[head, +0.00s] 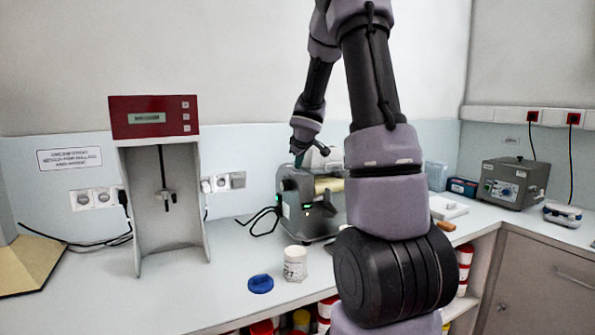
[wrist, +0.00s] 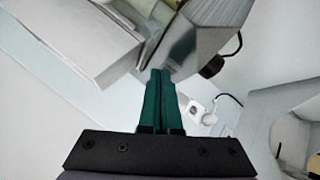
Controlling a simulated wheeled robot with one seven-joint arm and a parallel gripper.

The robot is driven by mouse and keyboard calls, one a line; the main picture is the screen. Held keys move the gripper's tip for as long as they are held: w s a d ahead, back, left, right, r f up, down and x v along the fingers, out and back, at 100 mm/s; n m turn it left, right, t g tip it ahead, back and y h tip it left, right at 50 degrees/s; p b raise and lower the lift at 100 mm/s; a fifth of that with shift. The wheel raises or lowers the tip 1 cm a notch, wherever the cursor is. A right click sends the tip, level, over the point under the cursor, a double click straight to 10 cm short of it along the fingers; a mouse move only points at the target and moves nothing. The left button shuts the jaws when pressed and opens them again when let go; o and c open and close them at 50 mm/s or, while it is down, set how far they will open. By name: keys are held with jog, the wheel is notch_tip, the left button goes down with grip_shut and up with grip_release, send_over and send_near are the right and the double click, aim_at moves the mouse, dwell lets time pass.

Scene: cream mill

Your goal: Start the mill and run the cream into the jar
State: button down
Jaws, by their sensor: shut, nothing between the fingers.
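The mill (head: 292,206) is a grey-green machine on the bench, partly hidden behind my arm. A small green light shows on its front, and a pale roller shows at its top. The white jar (head: 295,264) stands upright and open on the bench in front of the mill's left side. A blue lid (head: 260,284) lies flat to the left of the jar. My gripper (head: 322,150) is above the mill in the head view. In the wrist view its teal fingers (wrist: 159,73) are together and empty, with grey metal parts of the mill (wrist: 195,48) beyond the tips; contact cannot be told.
A red-topped mixer stand (head: 155,118) stands at the left. A grey control box (head: 513,182) and a small scale (head: 562,214) are at the right. A black cable loops beside the mill. Several tubs sit below the bench. The bench left of the lid is clear.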

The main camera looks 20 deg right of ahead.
jog(key=shift+d, duration=0.1)
dwell(0.4)
jog(key=shift+r, duration=0.7)
jog(key=shift+d+r, duration=0.1)
jog(key=shift+r, duration=2.1)
jog(key=shift+a+r, duration=0.2)
jog(key=shift+r, duration=0.15)
